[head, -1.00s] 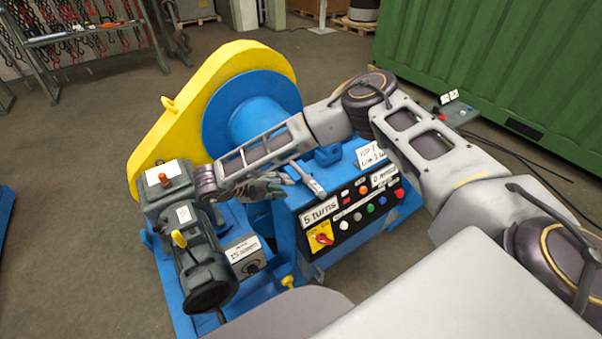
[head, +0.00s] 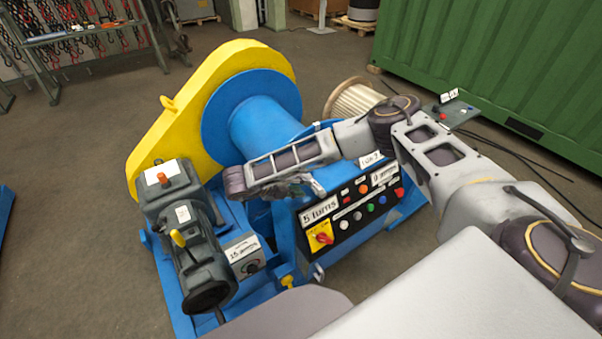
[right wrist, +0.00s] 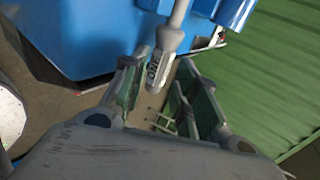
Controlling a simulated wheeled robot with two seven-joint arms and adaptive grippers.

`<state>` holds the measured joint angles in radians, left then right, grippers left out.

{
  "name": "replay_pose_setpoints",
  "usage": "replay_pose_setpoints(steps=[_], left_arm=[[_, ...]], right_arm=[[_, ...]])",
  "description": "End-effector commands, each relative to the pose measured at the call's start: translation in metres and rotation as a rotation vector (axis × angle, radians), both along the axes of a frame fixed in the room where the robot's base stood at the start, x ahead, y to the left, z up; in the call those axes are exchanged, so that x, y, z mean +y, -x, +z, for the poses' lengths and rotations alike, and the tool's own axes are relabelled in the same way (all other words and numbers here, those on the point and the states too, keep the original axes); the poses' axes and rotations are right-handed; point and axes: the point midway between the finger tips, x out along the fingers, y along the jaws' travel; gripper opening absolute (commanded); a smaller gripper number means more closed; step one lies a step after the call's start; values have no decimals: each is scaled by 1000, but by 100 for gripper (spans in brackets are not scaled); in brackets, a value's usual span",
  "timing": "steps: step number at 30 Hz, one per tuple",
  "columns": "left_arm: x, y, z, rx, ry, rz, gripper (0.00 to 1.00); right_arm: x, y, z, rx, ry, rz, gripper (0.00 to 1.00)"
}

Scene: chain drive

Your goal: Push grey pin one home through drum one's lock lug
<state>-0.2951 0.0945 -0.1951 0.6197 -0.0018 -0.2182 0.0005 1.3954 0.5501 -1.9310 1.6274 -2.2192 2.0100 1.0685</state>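The blue drum (head: 262,122), with its blue flange, sits beside the yellow guard in the head view. My right arm reaches in from the right across the machine, and my right gripper (head: 302,186) is partly hidden under its own wrist. In the right wrist view, the right gripper (right wrist: 168,96) is open, its green-padded fingers apart. A grey pin (right wrist: 167,50), marked ONE, extends down from the top edge, with its lower end in the gap between the fingers. I cannot tell whether a finger touches it. The lock lug cannot be made out for certain. My left gripper is not visible.
A control panel (head: 352,212) with buttons is close below the right gripper. The grey motor (head: 190,235) and yellow guard (head: 150,140) stand at left. A wooden reel (head: 352,98) stands behind the arm, and a green container (head: 500,60) is at back right.

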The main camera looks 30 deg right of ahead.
Motion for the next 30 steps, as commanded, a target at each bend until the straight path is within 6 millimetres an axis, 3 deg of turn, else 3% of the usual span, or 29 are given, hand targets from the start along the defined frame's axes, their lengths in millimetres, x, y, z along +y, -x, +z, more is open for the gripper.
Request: replay_pose_setpoints(steps=[19,30], left_arm=[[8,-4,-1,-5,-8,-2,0],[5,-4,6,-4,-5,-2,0]], right_arm=[[-10,-1,-6,0,0,-1,30],[-41,-6,-24,0,1,-1,30]])
